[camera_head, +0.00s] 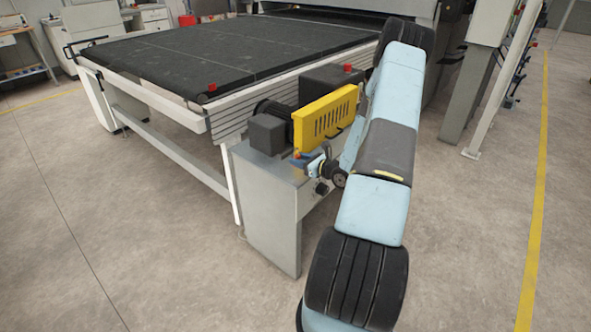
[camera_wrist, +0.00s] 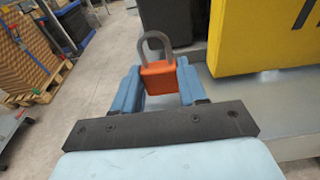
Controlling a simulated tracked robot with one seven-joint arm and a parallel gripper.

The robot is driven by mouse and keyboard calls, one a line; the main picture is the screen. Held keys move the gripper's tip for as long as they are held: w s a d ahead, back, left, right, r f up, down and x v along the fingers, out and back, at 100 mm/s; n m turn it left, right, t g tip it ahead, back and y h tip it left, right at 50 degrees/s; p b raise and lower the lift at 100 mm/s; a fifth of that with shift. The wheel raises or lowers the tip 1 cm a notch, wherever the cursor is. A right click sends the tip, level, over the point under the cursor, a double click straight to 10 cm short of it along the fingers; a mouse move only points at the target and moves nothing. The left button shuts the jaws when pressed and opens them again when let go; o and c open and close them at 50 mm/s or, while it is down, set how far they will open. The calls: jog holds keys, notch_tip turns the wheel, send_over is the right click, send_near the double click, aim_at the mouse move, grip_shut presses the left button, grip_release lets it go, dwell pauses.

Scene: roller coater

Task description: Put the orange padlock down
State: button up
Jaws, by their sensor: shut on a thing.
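The orange padlock (camera_wrist: 159,78) with a grey metal shackle shows in the wrist view, upright between the two blue fingers. My gripper (camera_wrist: 158,87) is shut on the padlock's body, and the shackle points up and away. In the head view my gripper (camera_head: 318,160) is small and partly hidden by my arm, beside the yellow guard of the machine. The padlock cannot be made out clearly there. In the wrist view a grey metal surface (camera_wrist: 280,95) lies to the right of the fingers; whether the padlock touches it, I cannot tell.
The yellow slotted guard (camera_head: 325,118) stands close to my gripper, with a dark motor (camera_head: 268,132) beside it on a grey cabinet (camera_head: 262,205). A long black conveyor bed (camera_head: 215,58) extends behind. Stacked cartons on a pallet (camera_wrist: 30,60) show at left in the wrist view.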

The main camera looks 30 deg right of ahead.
aim_at(298, 174)
jog(key=shift+w+a+f, duration=0.1)
jog(key=shift+w+f, duration=0.1)
jog(key=shift+f, duration=0.8)
jog(key=shift+w+a+f, duration=0.1)
jog(key=shift+w+f, duration=0.05)
jog(key=shift+f, duration=0.85)
jog(key=shift+f, duration=0.1)
jog(key=o, duration=1.1)
